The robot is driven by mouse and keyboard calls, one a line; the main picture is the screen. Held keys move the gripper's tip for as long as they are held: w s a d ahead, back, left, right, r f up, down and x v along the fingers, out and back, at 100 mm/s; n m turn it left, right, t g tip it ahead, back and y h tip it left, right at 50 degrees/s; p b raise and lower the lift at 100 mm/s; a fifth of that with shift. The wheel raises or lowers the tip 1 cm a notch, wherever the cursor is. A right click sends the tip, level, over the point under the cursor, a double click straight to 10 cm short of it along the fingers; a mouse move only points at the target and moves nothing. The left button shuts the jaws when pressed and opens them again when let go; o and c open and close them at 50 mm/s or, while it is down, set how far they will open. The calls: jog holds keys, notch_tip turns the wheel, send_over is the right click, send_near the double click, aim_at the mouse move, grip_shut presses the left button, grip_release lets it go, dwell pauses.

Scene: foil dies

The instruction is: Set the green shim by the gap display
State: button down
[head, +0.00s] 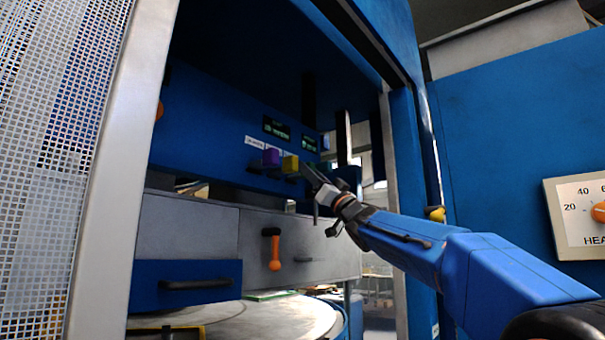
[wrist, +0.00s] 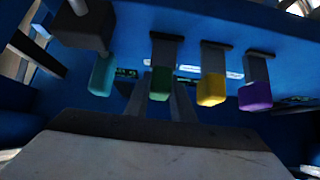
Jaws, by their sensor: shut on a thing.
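The green shim handle (wrist: 160,83) hangs in a row of coloured handles on the blue machine in the wrist view. In the head view it is mostly hidden by my gripper (head: 309,177). My gripper (wrist: 163,98) is shut on the green handle, its fingers reaching up to it from below in the wrist view. Two small dark displays with green text sit on the blue panel above the row, a left one (head: 276,128) and a right one (head: 309,143). Their text is too small to read, so I cannot tell which is the gap display.
A yellow handle (wrist: 211,90) and a purple handle (wrist: 255,96) stand to one side of the green one, a teal handle (wrist: 102,75) to the other. Below are a grey drawer front with an orange handle (head: 272,249) and a round table (head: 255,318). A mesh guard (head: 60,120) stands left.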

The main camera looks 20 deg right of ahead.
jog(key=c, duration=1.5)
grip_release()
jog(key=shift+s+d, duration=0.1)
jog(key=shift+f, duration=0.1)
jog(key=v, duration=1.7)
jog(key=shift+s+d+f, duration=0.1)
jog(key=shift+f, duration=0.05)
